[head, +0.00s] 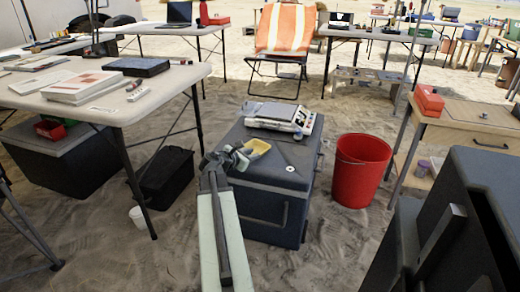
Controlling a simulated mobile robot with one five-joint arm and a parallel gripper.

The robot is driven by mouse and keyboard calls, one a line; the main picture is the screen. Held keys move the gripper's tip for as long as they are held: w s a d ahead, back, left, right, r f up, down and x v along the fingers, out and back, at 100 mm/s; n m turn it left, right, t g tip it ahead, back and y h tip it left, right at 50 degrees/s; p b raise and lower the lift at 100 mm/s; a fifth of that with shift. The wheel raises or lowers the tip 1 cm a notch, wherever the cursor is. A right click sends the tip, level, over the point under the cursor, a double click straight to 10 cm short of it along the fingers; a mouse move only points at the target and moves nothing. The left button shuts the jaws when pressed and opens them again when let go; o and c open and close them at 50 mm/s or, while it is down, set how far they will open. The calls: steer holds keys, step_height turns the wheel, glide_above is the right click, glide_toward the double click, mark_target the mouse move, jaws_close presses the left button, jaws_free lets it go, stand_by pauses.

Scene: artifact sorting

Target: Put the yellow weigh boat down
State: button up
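The yellow weigh boat (257,146) is a small shallow dish at the tip of my gripper (243,154). My gripper reaches in from the bottom of the head view, and its grey fingers appear shut on the boat's near left edge. The boat shows over the left part of the dark case's lid (285,163), just in front of a white scale (283,117). I cannot tell whether the boat touches the lid or hangs a little above it. The fingers hide part of its near side.
A red bucket (360,172) stands on the sand right of the case. A table with papers (45,98) is at left, and a wooden table (470,118) with a red box is at right.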

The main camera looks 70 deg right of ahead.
steer(key=p+v, duration=0.1)
steer(key=v, duration=0.3)
steer(key=shift+w+a+r, duration=0.1)
steer(key=shift+a, duration=0.15)
steer(key=w+a+f+m+t+y, duration=0.1)
steer(key=w+a+f+m+y, duration=0.2)
steer(key=w+a, duration=0.65)
steer(key=w+a+f+m+t+y, duration=0.2)
steer(key=w+a+f, duration=0.35)
steer(key=a, duration=0.75)
steer(key=w+a+f+m+t+y, duration=0.1)
steer(key=w+a+f+m+y, duration=0.15)
steer(key=w+a, duration=0.75)
steer(key=a+f+m+y, duration=0.2)
steer(key=a, duration=1.4)
steer(key=a+f+m+g+y, duration=0.1)
steer(key=a+f+m+y, duration=0.1)
steer(key=a, duration=1.5)
steer(key=shift+s+m+y, duration=0.25)
steer(key=shift+m+y, duration=0.2)
steer(key=shift+y, duration=0.4)
